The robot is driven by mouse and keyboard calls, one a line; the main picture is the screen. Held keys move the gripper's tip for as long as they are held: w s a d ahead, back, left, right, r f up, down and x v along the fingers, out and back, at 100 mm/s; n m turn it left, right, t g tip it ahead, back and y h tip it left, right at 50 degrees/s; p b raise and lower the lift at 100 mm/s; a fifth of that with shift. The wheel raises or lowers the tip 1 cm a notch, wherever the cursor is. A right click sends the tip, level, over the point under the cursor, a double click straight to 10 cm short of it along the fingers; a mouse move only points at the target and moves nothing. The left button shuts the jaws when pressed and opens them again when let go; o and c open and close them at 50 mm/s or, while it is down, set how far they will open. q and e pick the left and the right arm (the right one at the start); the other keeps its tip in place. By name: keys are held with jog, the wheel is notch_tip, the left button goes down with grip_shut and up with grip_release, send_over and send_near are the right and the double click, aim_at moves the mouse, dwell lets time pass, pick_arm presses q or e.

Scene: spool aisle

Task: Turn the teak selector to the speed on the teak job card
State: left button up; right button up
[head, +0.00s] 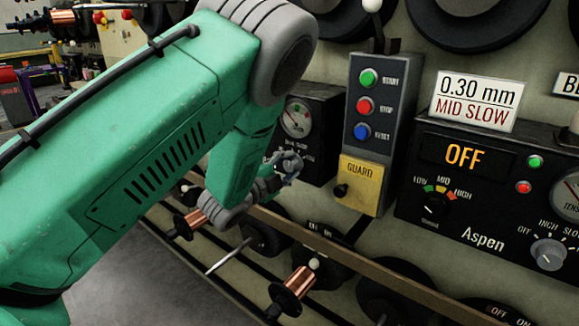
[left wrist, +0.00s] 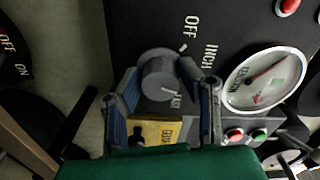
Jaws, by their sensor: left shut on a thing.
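In the left wrist view, a round grey selector knob (left wrist: 160,76) sits on a dark panel, with OFF and INCH beside it; another label is partly covered. Its machine name is out of view, so I cannot read whether it is teak. My left gripper (left wrist: 166,88) has its fingers on both sides of this knob, shut on it. In the head view my left gripper (head: 286,167) is at the panel left of the yellow guard box, and my arm hides most of that panel. A card (head: 473,101) reads "0.30 mm MID SLOW" above the Aspen panel (head: 470,195); no teak card shows.
A grey button box (head: 382,105) with START, STOP and RESET stands right of my gripper, above the yellow guard box (head: 361,184). A tension gauge (left wrist: 265,80) is close to the knob. A brown rail (head: 350,258) and copper spools (head: 300,281) run below.

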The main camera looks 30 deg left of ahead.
pick_arm(q)
jog(key=shift+f, duration=0.25)
jog(key=o, duration=1.1)
jog(key=shift+w, duration=0.1)
jog(key=shift+r, duration=0.1)
jog(key=shift+s, duration=0.35)
jog(key=s, duration=0.7)
jog(key=s+a, duration=0.1)
jog(key=s, duration=0.3)
jog(key=shift+s, duration=0.15)
